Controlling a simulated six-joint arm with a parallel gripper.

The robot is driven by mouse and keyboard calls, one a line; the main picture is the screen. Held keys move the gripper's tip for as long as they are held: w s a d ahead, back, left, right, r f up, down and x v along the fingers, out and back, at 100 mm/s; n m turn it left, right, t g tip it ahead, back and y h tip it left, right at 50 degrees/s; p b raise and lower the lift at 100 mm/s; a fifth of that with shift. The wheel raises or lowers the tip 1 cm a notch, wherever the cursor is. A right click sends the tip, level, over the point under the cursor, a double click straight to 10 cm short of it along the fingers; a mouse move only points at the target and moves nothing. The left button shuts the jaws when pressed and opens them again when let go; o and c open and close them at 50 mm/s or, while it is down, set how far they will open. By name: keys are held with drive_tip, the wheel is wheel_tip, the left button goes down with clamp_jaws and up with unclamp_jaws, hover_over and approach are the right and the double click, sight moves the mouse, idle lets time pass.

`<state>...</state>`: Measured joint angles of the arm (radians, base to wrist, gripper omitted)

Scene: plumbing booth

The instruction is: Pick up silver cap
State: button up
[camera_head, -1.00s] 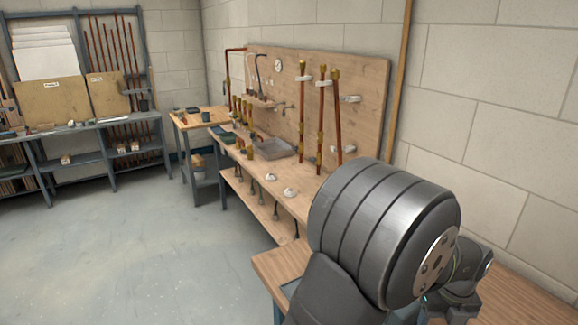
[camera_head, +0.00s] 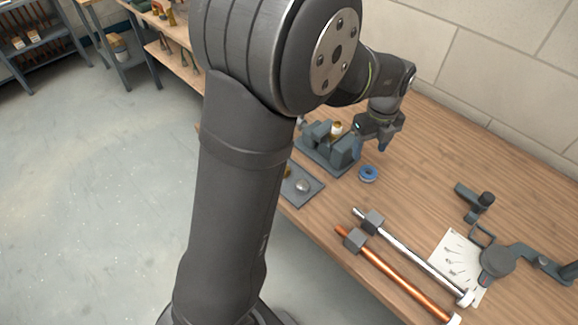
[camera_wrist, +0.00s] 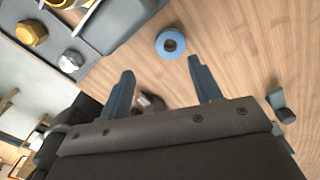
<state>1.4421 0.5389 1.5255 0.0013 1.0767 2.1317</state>
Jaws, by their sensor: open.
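The silver cap (camera_head: 302,185) sits on a small dark grey tray (camera_head: 312,198) at the bench's left edge, partly beside my arm link in the head view. In the wrist view the silver cap (camera_wrist: 70,62) lies up and left, outside my fingers, on the grey tray. A brass cap (camera_wrist: 31,32) sits beside it. My gripper (camera_wrist: 161,68) is open and empty, its two fingers apart above the wooden bench. In the head view my gripper (camera_head: 384,147) is small, behind the tray and to its right.
A blue ring (camera_head: 368,174) lies on the bench near my fingers. A grey fixture (camera_head: 330,150) holding a brass part stands beside the tray. A copper pipe (camera_head: 395,277), a silver pipe (camera_head: 420,260), a paper sheet and a dark tool lie at the right.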

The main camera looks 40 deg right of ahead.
drive_tip(key=w+a+r+n, duration=0.4)
drive_tip(key=a+n, duration=0.4)
drive_tip(key=n, duration=0.4)
drive_tip(key=w+a+r+n, duration=0.45)
drive_tip(key=a+n, duration=0.35)
drive_tip(key=n, duration=0.3)
hover_over(302, 184)
drive_tip(key=f, duration=1.1)
drive_tip(key=shift+a+f, duration=0.25)
drive_tip(key=shift+f, duration=0.05)
drive_tip(key=shift+d+f, duration=0.15)
drive_tip(key=shift+f, duration=1.15)
drive_tip(key=shift+d+f, duration=0.15)
drive_tip(key=shift+f, duration=1.15)
drive_tip(key=c, duration=1.1)
drive_tip(key=shift+r, duration=0.1)
